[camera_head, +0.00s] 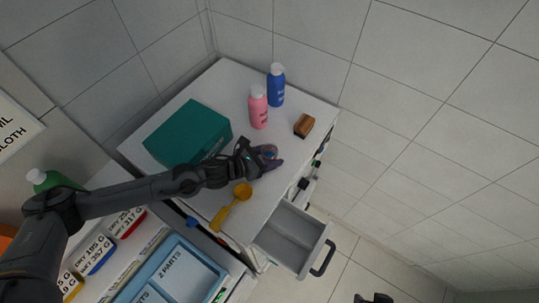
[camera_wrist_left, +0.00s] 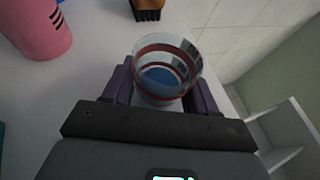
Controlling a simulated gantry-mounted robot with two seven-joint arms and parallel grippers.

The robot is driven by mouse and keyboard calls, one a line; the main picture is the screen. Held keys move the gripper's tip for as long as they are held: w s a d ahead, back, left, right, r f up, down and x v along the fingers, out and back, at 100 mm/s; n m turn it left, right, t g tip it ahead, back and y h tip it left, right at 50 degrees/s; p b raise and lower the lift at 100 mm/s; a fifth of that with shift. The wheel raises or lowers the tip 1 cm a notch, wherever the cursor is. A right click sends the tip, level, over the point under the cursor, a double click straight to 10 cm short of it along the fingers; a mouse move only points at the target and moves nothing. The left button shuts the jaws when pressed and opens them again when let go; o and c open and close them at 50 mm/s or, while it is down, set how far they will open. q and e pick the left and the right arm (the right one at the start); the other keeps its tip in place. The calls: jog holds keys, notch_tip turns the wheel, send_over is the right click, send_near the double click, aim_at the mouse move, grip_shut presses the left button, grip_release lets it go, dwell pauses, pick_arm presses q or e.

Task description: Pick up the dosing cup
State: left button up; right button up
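The dosing cup (camera_head: 269,152) is a small clear cup with red bands and a blue patch, near the front right part of the white cabinet top. My left gripper (camera_head: 264,160) is at the cup, with its fingers around it. In the left wrist view the cup (camera_wrist_left: 167,68) sits between the two purple-grey fingers (camera_wrist_left: 165,95), one close on each side. I cannot tell whether they press on it, or whether its base touches the top. A dark part at the bottom edge of the head view, probably my right gripper (camera_head: 374,298), is mostly cut off.
Pink (camera_head: 258,108) and blue (camera_head: 276,86) bottles and a brown brush (camera_head: 304,125) stand beyond the cup. A teal box (camera_head: 188,133) is left, partly behind my arm. A yellow scoop (camera_head: 232,205) lies nearer. An open drawer (camera_head: 292,237) juts out at the front.

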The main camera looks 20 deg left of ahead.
aim_at(277, 150)
pick_arm(q)
jog(key=c, duration=0.4)
jog(key=shift+c, duration=0.2)
jog(key=shift+r, duration=0.15)
jog(key=shift+r, duration=0.45)
jog(key=r, duration=0.1)
jog(key=d+r+b, duration=0.1)
jog(key=r, duration=0.1)
jog(key=shift+s+r, duration=0.2)
jog(key=s+d+r+b, duration=0.2)
jog(key=s+d+r, duration=0.2)
jog(key=d, duration=0.5)
notch_tip(277, 150, up, 2)
jog(key=shift+s+d+r, duration=0.25)
jog(key=shift+s, duration=0.1)
